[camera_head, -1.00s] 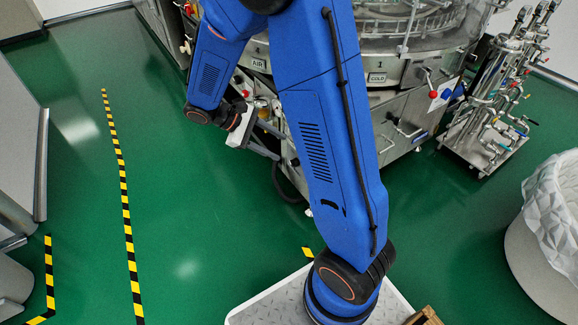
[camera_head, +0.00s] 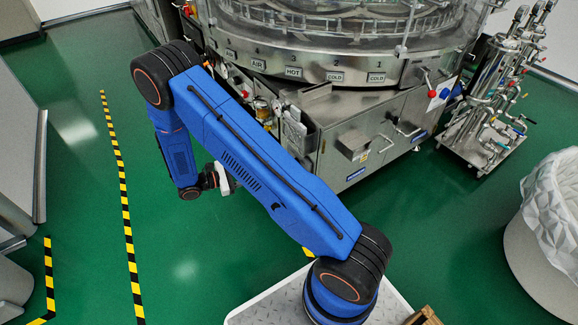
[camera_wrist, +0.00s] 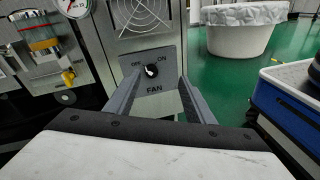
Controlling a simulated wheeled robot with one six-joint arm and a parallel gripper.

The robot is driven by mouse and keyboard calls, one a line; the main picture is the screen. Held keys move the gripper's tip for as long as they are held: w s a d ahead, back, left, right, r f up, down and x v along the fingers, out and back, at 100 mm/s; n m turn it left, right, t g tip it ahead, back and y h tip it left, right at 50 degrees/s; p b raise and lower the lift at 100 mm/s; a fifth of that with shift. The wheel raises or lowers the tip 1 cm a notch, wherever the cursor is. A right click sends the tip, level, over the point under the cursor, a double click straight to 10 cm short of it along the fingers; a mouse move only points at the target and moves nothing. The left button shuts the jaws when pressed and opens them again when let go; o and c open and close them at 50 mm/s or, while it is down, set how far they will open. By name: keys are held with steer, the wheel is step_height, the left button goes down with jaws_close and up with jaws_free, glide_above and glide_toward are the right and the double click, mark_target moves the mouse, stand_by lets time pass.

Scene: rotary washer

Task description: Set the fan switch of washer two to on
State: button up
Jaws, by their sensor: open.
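The fan switch (camera_wrist: 151,71) is a small dark knob with a white mark, on a grey plate labelled FAN, with OFF at left and ON at right. Its exact setting is too small to read. My gripper (camera_wrist: 160,82) is open and empty; in the wrist view its two fingers frame the plate, with the knob between them and apparently beyond the tips. In the head view the washer (camera_head: 318,72) stands behind my arm; the switch cannot be made out there, and my arm hides the fingertips.
A fan grille (camera_wrist: 144,16) sits above the switch. A gauge (camera_wrist: 74,6) and yellow-handled valve (camera_wrist: 68,76) are at left. A lined bin (camera_head: 548,225) and a steel pipe unit (camera_head: 487,110) stand at right. The green floor at left is clear.

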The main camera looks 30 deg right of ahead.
step_height(320, 180, down, 6)
steer(key=a+n+t+h, duration=0.1)
steer(key=n+t+h, duration=0.1)
steer(key=d, duration=1.7)
steer(key=shift+w+f, duration=0.1)
steer(key=c, duration=1.1)
steer(key=shift+o, duration=0.2)
